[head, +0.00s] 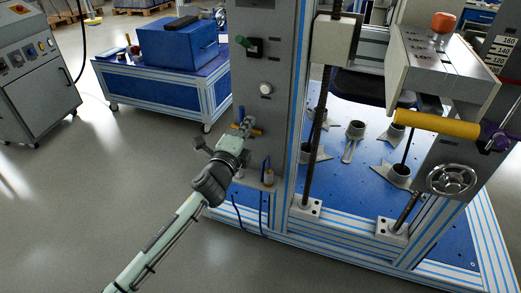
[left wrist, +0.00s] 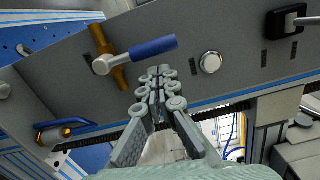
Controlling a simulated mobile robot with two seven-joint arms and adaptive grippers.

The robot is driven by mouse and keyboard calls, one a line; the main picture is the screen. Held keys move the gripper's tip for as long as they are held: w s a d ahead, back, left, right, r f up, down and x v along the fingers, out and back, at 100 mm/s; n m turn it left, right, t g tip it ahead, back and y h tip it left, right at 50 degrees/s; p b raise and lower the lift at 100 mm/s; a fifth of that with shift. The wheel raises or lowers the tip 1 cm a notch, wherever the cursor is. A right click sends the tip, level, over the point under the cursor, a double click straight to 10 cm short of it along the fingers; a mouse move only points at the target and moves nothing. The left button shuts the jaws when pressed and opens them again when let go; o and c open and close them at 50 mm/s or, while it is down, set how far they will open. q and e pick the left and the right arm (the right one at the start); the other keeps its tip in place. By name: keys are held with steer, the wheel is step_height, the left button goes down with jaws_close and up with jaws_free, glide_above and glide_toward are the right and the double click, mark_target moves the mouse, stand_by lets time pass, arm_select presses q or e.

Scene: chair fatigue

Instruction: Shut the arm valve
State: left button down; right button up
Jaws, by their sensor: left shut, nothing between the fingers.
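A valve with a brass body and a blue lever handle (left wrist: 152,48) is on the grey panel in the left wrist view. Its handle points to the right and slightly up, across the brass pipe. In the head view its brass part (head: 257,132) shows beside my gripper. My left gripper (left wrist: 160,78) is shut and empty, its fingertips just below the blue handle; I cannot tell whether they touch it. In the head view the left gripper (head: 246,124) is in front of the panel. A second blue-handled valve (left wrist: 68,123) is at the lower left. I cannot tell which one is the arm valve. My right gripper is out of view.
A round silver button (left wrist: 210,62) and a black switch (left wrist: 285,20) are on the panel. In the head view, a yellow roller (head: 437,123) and a handwheel (head: 451,180) are at the right. A blue cart (head: 160,85) stands behind left.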

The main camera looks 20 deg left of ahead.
arm_select(q)
steer(key=shift+a+r+n+p, duration=0.15)
steer(key=shift+a+n+p, duration=0.25)
steer(key=shift+n, duration=0.4)
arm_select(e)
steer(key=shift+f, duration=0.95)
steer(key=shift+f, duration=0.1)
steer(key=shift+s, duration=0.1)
